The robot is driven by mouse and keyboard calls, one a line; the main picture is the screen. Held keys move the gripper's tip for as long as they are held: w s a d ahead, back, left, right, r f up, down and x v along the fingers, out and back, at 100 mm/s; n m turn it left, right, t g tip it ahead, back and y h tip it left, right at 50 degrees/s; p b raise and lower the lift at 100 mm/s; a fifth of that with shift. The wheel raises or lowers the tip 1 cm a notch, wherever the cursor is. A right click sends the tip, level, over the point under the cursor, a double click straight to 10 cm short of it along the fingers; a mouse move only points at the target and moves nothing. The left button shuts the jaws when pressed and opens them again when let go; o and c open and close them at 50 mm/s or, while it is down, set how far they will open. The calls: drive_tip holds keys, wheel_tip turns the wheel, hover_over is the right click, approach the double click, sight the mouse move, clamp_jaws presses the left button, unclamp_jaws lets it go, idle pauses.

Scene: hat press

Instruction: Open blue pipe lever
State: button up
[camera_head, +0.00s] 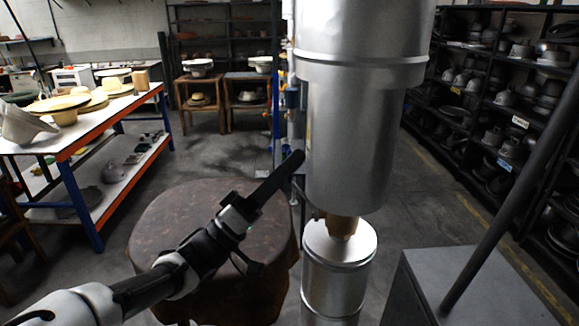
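My arm reaches in from the lower left, and my gripper (297,158) points up and right. Its dark fingers show as one bar, so I cannot tell whether they are open or shut. Small blue parts (292,98) show on upright pipework along the left side of the large silver cylinder. They are small and partly hidden by the cylinder, and I cannot tell which is the blue pipe lever. The fingertips overlap the pipework just below these parts in the picture; I cannot tell whether they touch.
The large silver cylinder (365,140) hangs above a smaller metal cylinder (338,285). A round brown table (165,235) stands behind my arm. A grey box (475,290) and a dark slanted bar (510,205) are at right. Hat tables (140,98) and shelves line the room.

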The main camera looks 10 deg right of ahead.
drive_tip(key=b+v, duration=0.2)
drive_tip(key=v, duration=1.5)
drive_tip(key=shift+f, duration=0.15)
drive_tip(key=shift+s+a, duration=0.1)
drive_tip(key=shift+a, duration=0.05)
